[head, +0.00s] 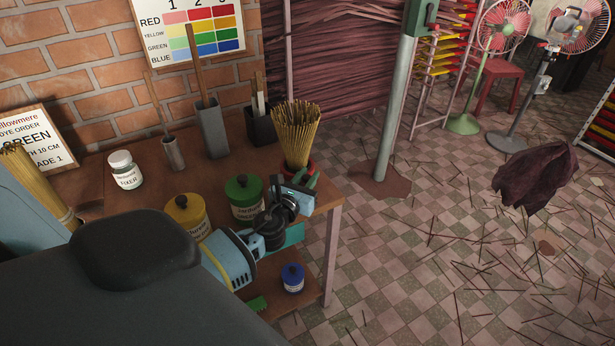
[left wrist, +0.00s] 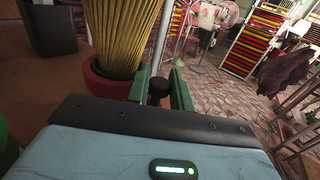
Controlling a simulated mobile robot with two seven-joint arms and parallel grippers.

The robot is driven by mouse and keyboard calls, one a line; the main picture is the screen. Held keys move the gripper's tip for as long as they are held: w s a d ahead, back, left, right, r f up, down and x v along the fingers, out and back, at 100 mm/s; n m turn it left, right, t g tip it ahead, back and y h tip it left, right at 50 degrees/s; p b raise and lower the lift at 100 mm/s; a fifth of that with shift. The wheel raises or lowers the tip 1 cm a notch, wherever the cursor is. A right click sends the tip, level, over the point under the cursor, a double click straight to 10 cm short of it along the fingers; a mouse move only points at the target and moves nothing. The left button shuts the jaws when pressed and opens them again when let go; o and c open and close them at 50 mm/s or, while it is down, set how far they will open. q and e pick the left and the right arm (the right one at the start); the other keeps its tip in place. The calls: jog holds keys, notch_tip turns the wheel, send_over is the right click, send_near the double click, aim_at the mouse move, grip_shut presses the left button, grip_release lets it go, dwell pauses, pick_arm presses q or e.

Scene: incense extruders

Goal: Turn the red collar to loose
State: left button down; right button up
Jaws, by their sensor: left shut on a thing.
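The red collar (head: 312,167) is a ring around the foot of a bundle of yellow incense sticks (head: 297,130) at the table's right end. Much of it is hidden behind the sticks and my gripper in the head view. In the left wrist view the collar (left wrist: 98,84) is left of centre, around the sticks. My left gripper (head: 308,181) is beside the collar. In the left wrist view its green fingers (left wrist: 160,84) are shut on a dark round knob (left wrist: 158,90) just right of the collar. How the knob joins the collar cannot be seen. My right gripper is not in view.
A green jar (head: 244,200), a yellow jar (head: 187,218) and a white fixer jar (head: 125,170) stand on the table. A blue jar (head: 292,279) is lower down. A grey post (head: 395,110) rises beyond the table. Loose sticks litter the checkered floor.

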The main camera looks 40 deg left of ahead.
pick_arm(q)
jog(key=c, duration=1.3)
grip_release()
jog(key=shift+o, duration=0.2)
jog(key=v, duration=0.7)
jog(key=shift+s, duration=0.4)
jog(key=shift+d, duration=0.1)
